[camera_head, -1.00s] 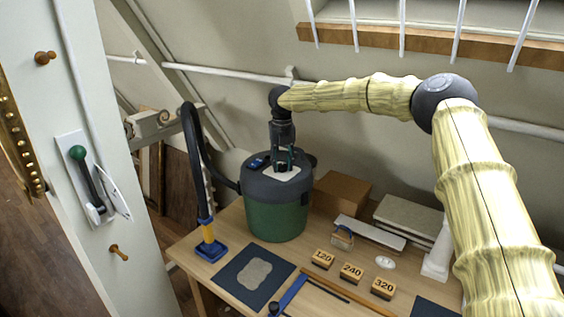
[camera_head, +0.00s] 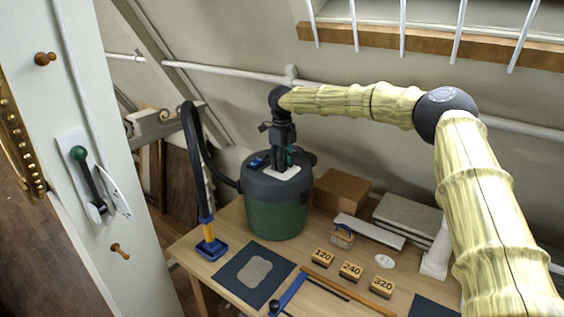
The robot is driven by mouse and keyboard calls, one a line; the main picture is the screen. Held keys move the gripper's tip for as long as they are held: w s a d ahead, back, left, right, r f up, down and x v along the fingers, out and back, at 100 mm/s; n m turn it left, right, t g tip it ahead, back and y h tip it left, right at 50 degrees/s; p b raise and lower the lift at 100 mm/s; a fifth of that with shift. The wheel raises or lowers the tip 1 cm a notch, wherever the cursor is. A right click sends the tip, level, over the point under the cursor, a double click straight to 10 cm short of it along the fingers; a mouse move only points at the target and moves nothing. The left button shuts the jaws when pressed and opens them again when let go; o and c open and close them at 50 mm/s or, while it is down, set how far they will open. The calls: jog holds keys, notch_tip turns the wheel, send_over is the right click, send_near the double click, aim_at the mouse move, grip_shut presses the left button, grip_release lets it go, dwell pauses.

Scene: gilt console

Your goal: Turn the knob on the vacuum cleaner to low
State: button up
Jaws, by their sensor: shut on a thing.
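The vacuum cleaner (camera_head: 276,217) is a green drum with a dark grey lid, standing upright at the back left of the workbench. A pale plate (camera_head: 287,173) lies on its lid. My gripper (camera_head: 283,166) points down onto this plate from above, its fingers shut around the knob, which is mostly hidden by them. I cannot read the knob's setting or any marks at this size. A blue part (camera_head: 257,162) sits on the lid to the left of my gripper. The black hose (camera_head: 191,150) arches at the left down to a yellow and blue nozzle (camera_head: 211,246).
The workbench (camera_head: 232,224) holds a cardboard box (camera_head: 342,190) right of the vacuum. Several numbered blocks, such as the 240 block (camera_head: 350,271), and a dark mat (camera_head: 233,281) lie in front. A sloping wall with a white pipe (camera_head: 225,73) is close behind my arm.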

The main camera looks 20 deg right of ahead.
jog(key=shift+n, duration=0.3)
jog(key=o, duration=1)
jog(key=shift+d, duration=0.1)
jog(key=shift+o, duration=0.2)
notch_tip(320, 180, up, 12)
jog(key=shift+f, duration=0.1)
